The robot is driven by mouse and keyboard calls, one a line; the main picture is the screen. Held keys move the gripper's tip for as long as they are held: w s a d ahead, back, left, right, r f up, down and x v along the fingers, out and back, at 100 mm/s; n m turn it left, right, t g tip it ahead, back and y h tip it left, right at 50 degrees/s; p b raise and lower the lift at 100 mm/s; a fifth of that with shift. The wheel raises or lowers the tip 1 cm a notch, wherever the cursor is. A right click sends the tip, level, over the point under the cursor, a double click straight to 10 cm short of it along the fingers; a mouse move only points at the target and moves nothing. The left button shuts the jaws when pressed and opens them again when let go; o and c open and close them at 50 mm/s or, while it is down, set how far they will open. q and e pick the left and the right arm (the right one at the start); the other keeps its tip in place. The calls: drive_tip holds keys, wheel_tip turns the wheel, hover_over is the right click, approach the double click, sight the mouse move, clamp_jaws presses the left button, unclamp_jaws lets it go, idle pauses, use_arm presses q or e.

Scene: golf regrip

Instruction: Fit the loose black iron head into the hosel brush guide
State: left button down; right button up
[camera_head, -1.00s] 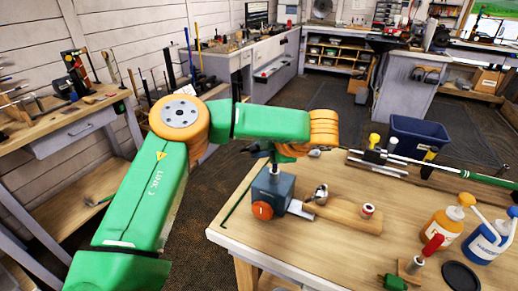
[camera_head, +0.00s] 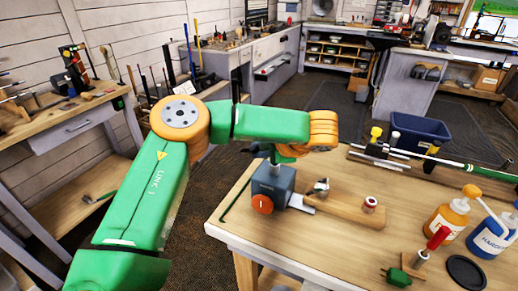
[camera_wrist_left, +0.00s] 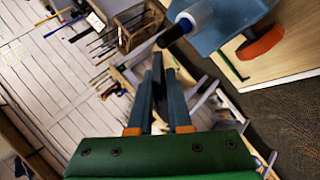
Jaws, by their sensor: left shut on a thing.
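My left gripper (camera_head: 274,153) is at the blue-grey box with an orange knob (camera_head: 272,188), which carries the hosel guide. In the left wrist view its two fingers (camera_wrist_left: 159,82) are shut on a thin black piece, the black iron head (camera_wrist_left: 168,38). The head's black hosel end points at the pale collar of the guide (camera_wrist_left: 184,22) and meets it in the picture. I cannot tell how deep it sits. In the head view the arm and fingers hide most of the iron head. My right gripper is not in view.
A wooden block (camera_head: 345,209) with a small metal piece (camera_head: 321,186) and a red-topped spool (camera_head: 370,204) lies right of the box. Orange (camera_head: 447,218) and blue-white (camera_head: 489,236) bottles stand farther right. A club shaft (camera_head: 430,158) lies along the back. The front left of the table is clear.

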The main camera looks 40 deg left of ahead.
use_arm(q)
drive_tip(key=shift+f+b, duration=0.35)
drive_tip(key=shift+f, duration=0.15)
drive_tip(key=c, duration=0.8)
unclamp_jaws()
drive_tip(key=shift+o, duration=0.2)
drive_tip(key=shift+d, duration=0.1)
drive_tip(key=b+v, duration=0.1)
drive_tip(key=v, duration=0.6)
drive_tip(key=shift+b, duration=0.4)
